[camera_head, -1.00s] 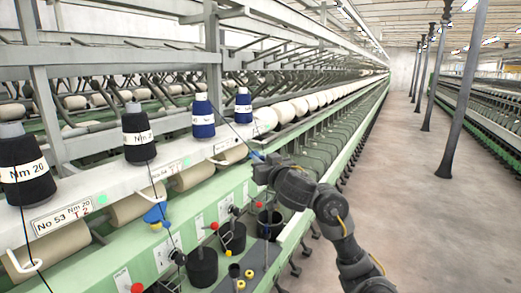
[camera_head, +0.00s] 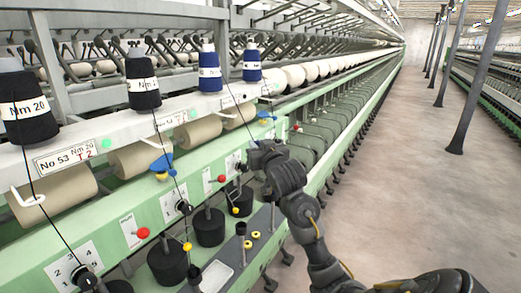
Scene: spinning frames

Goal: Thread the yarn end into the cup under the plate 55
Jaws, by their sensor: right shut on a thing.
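My right gripper (camera_head: 254,158) is shut in front of the green machine side, at the lower end of a dark yarn (camera_head: 240,113). The yarn runs up from the gripper toward the blue cones (camera_head: 209,72); its held tip is hidden by the jaws. A small plate (camera_head: 232,100) sits on the white rail below the blue cones, with print too small to read. Black cups stand in a row below: one (camera_head: 240,202) is just under and left of the gripper, another (camera_head: 208,228) is nearer. My left gripper is not in view.
A plate marked No 53 (camera_head: 64,158) is on the rail at left. Black cones (camera_head: 143,84) stand above it. Red and yellow knobs (camera_head: 142,233) and a blue piece (camera_head: 161,163) stick out from the machine front. The aisle floor (camera_head: 390,190) at right is clear.

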